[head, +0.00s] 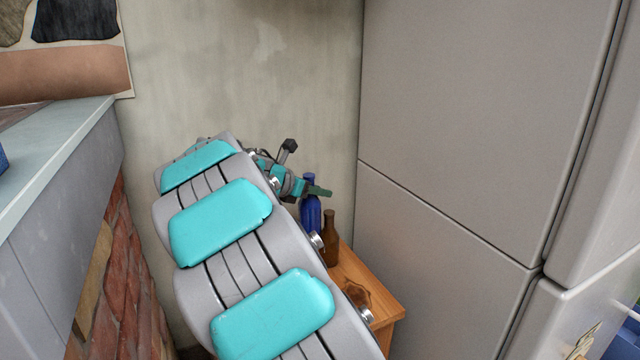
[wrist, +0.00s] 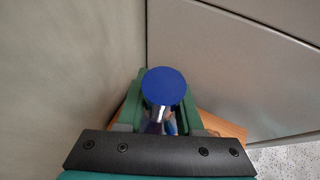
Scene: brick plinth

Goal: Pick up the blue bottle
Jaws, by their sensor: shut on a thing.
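The blue bottle (head: 311,212) stands upright at the back of a small wooden table, in the corner between the wall and a tall grey cabinet. My gripper (head: 316,191) is at its upper part, with my arm reaching in from the lower middle of the head view. In the wrist view the bottle's round blue top (wrist: 164,86) sits between the two green fingers of my gripper (wrist: 162,104), which are shut on it. The bottle's lower part is partly hidden by my arm in the head view, so I cannot tell whether its base touches the table.
A brown bottle (head: 330,238) stands just right of the blue one on the wooden table (head: 388,302). The grey cabinet (head: 450,120) is close on the right and the plaster wall (head: 250,70) is behind. A brick plinth with a pale top (head: 62,150) is on the left.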

